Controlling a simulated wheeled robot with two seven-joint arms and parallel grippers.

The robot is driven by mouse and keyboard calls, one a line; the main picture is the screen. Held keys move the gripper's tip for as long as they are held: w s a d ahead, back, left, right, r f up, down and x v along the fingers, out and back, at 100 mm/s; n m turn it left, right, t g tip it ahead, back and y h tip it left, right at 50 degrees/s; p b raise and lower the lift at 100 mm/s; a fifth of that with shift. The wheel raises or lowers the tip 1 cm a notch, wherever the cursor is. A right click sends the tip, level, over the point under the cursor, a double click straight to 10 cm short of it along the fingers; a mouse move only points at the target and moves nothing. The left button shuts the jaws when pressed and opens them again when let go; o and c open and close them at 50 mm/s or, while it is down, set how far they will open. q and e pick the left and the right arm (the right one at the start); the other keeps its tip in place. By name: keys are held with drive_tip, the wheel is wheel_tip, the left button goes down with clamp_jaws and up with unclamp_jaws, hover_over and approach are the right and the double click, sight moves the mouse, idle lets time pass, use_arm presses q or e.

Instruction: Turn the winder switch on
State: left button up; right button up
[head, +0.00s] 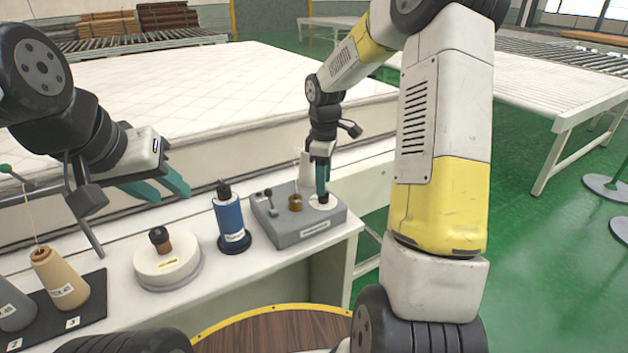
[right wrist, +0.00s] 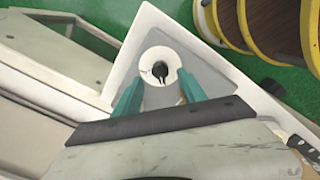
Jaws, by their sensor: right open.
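The winder is a grey box (head: 308,230) at the right end of the white table. On its top are a small black lever (head: 268,197), a brown knob (head: 295,202) and a white disc (head: 328,203). My right gripper (head: 322,190) points down over the disc. In the right wrist view, its teal fingers (right wrist: 160,88) are open, one on each side of the white disc (right wrist: 152,55) with a black knob (right wrist: 161,71) on it. I cannot tell whether they touch. My left gripper (head: 165,188) is open and empty above the table's left part.
A blue spool (head: 232,222), a round white base with a brown-and-black knob (head: 167,262) and a tan cone (head: 58,278) on a dark mat stand left of the winder. A white mattress (head: 200,85) lies behind. A roller conveyor (head: 540,85) stands at right.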

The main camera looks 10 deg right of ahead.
drive_tip(key=shift+f, duration=1.95)
clamp_jaws()
